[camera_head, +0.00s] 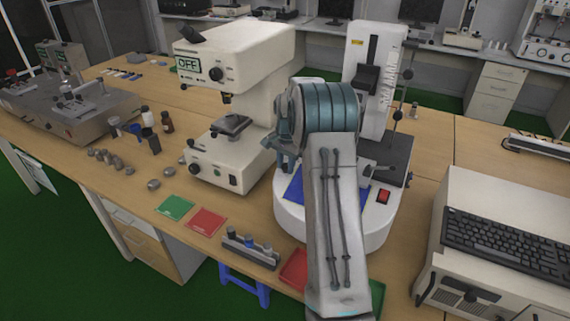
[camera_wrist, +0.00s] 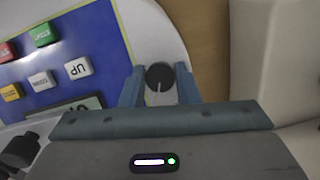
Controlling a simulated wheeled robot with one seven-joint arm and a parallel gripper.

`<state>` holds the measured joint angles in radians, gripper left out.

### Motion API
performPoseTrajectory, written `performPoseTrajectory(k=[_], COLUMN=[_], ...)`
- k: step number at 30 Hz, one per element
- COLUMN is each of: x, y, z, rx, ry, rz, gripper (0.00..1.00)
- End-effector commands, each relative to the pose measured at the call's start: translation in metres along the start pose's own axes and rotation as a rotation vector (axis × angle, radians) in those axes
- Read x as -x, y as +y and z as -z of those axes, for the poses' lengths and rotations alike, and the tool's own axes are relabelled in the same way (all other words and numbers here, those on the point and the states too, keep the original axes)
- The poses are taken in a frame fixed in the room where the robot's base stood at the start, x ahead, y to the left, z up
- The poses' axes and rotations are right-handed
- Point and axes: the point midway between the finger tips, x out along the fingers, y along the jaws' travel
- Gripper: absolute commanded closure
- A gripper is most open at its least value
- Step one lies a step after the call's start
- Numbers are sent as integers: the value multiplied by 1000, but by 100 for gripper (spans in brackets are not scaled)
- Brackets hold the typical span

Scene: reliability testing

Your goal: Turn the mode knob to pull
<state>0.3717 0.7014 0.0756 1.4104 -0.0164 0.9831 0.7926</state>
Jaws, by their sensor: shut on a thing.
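The mode knob (camera_wrist: 159,77) is a small dark round dial with a pale pointer line, on the white tester base beside its blue panel (camera_wrist: 90,30). In the wrist view the pointer runs toward the bottom of the picture. My gripper (camera_wrist: 160,84) is shut on the knob, one blue-grey finger on each side. No mode labels can be read around the knob. In the head view the tester (camera_head: 362,230) stands right of centre, with its blue panel (camera_head: 294,192) partly showing; my arm hides the knob.
Keys such as a green one (camera_wrist: 43,34) and a white one (camera_wrist: 77,68) are close to my gripper. A white instrument reading OFF (camera_head: 245,65) stands left of my arm. A rack of small cylinders (camera_head: 250,248) sits in front. A keyboard (camera_head: 507,243) lies at right.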

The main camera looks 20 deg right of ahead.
Motion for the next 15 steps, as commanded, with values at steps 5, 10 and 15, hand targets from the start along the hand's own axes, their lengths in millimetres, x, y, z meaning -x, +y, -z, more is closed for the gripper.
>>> performPoseTrajectory(k=[5,10,15], x=[1,1,0], y=[0,0,0], z=[0,0,0], rx=[137,292,448], ry=[0,0,-1], rz=[-43,-89,-133], gripper=[94,94,94])
